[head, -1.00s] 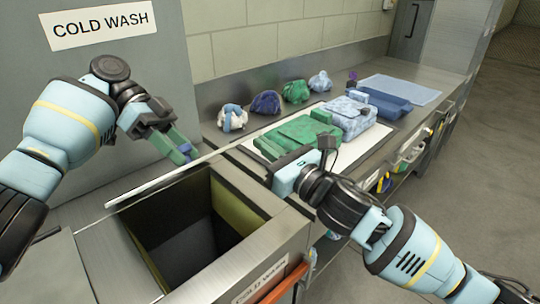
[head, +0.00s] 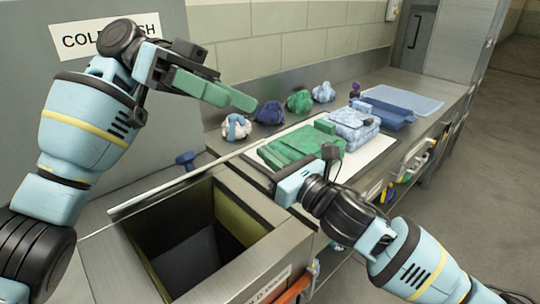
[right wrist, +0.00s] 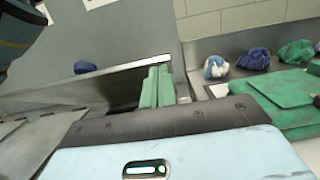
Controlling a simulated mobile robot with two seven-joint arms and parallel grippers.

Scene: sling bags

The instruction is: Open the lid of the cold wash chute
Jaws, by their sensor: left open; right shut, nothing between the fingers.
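The cold wash chute (head: 255,262) has its square opening uncovered. Its lid (head: 150,192) stands raised at the back of the opening, seen nearly edge-on as a thin pale strip. A blue knob (head: 187,160) shows behind the lid and also in the right wrist view (right wrist: 85,67). My left gripper (head: 240,98) is open and empty, above and apart from the knob, in front of the grey panel. My right gripper (right wrist: 158,85) is shut and empty near the chute's right side. Its green fingers are hard to make out in the head view; I cannot tell whether they touch the lid.
A COLD WASH sign (head: 85,38) hangs on the panel, partly covered by my left arm. Green bags (head: 290,145), a pale blue bag (head: 352,122) and several small bundles (head: 270,112) lie on the counter to the right. A blue tray (head: 390,110) is farther back.

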